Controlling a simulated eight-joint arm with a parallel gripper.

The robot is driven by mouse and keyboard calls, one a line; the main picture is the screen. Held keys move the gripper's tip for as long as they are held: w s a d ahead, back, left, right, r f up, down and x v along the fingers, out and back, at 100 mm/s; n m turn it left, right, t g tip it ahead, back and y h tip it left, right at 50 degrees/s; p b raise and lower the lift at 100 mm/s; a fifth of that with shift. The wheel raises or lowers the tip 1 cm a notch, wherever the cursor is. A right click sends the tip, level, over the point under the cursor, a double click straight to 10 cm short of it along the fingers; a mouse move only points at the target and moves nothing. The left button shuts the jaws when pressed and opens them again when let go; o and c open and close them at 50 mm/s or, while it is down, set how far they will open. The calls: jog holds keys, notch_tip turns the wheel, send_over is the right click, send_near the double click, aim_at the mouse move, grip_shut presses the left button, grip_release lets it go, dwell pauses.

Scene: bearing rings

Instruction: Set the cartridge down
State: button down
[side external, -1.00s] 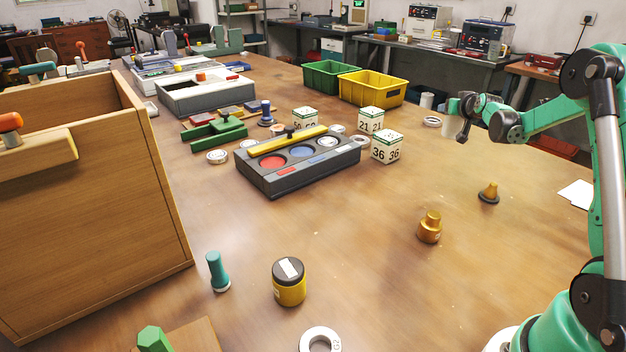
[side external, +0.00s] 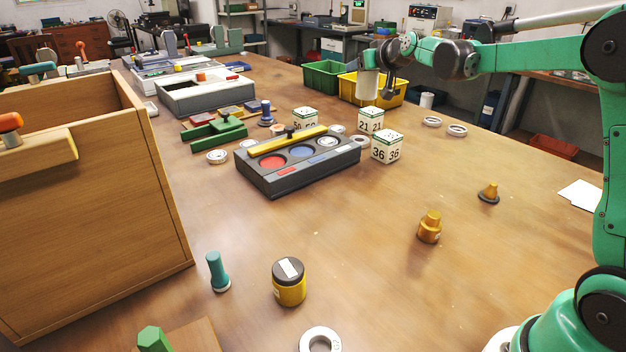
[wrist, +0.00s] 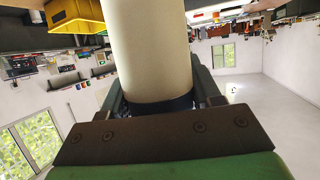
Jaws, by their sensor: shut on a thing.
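The cartridge (side external: 367,84) is a cream-white cylinder held upright in my gripper (side external: 374,70), above the table and in front of the yellow bin. In the wrist view the cartridge (wrist: 150,50) fills the middle, running up out of the frame, with the dark fingers (wrist: 158,100) on both sides of it. My gripper is shut on it. In the side view the cartridge is apart from the table top.
A dark grey tray (side external: 310,176) with round red and blue wells and a yellow bar lies left of the middle. White number blocks (side external: 386,148) stand beside it. Yellow (side external: 395,97) and green (side external: 322,76) bins are at the back. The table's right middle is mostly clear, with two brass pieces (side external: 429,228).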

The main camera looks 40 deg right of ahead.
jog(key=s+a+n+y, duration=0.1)
jog(key=a+n+y, duration=0.75)
jog(key=a, duration=2.45)
jog(key=shift+m, duration=0.45)
jog(key=shift+s+a+f, duration=0.1)
jog(key=shift+f, duration=9.85)
jog(key=shift+f, duration=0.1)
jog(key=shift+c, duration=0.9)
grip_release()
